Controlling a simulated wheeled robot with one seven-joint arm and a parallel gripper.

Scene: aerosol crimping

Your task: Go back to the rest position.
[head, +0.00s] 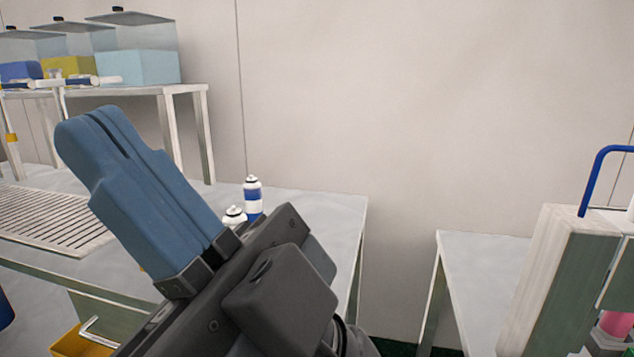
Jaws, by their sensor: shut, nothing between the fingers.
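My gripper (104,129) is large in the head view at left centre, with its blue fingers pointing up and to the left. The fingers lie close together with only a thin dark seam between them, and nothing is held. It is raised in front of the left metal table (320,215). Behind its body stand a white and blue spray can (253,196) and a second white can (234,217), whose lower part is hidden by the gripper.
A raised shelf (190,88) at the back left carries clear tanks, one with light blue liquid (140,67). A slotted grate (50,215) lies at left. A yellow bin (75,343) sits below. A pale block-shaped machine (560,260) stands on the right table (465,262). A gap separates the tables.

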